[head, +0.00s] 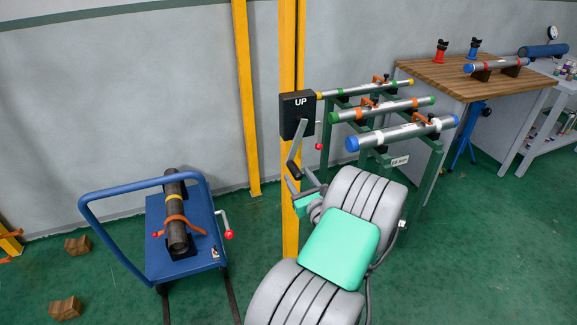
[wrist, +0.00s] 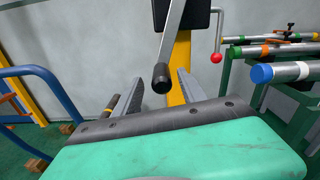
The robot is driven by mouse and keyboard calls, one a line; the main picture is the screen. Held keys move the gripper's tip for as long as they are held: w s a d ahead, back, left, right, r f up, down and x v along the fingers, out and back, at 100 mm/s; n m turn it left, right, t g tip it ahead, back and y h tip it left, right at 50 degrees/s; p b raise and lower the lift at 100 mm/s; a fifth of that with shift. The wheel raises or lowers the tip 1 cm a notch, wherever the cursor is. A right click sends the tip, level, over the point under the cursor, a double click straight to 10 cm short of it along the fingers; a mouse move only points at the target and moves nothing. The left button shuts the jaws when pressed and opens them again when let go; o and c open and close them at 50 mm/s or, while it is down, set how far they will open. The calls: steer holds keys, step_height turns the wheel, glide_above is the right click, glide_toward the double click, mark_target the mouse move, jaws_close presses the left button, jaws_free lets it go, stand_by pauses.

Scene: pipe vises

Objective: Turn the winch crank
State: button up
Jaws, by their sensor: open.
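The winch is a black box marked UP (head: 297,114) on a yellow post. Its grey crank arm (head: 298,140) hangs down, slightly left, to a black handle (head: 293,170). In the wrist view the crank arm (wrist: 173,28) comes down from the top and the handle (wrist: 161,79) points toward the camera. My gripper (head: 300,180) is open just below the handle in the head view. In the wrist view my gripper's two grey fingers (wrist: 159,82) stand left and right of the handle, with gaps on both sides. I cannot tell how deep the handle lies between them.
A red-knobbed lever (head: 319,146) is at the winch's right. A green rack (head: 436,160) with several pipes stands close on the right. A blue cart (head: 157,258) holding a dark pipe (head: 177,230) stands left. A wooden workbench (head: 425,70) is far right. Floor between cart and post is clear.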

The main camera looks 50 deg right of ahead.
mark_target(293, 167)
steer(key=x, duration=0.5)
steer(key=shift+w+d, duration=0.2)
steer(key=shift+d, duration=0.1)
jaws_close()
steer(key=shift+a, duration=0.1)
stand_by(0.9)
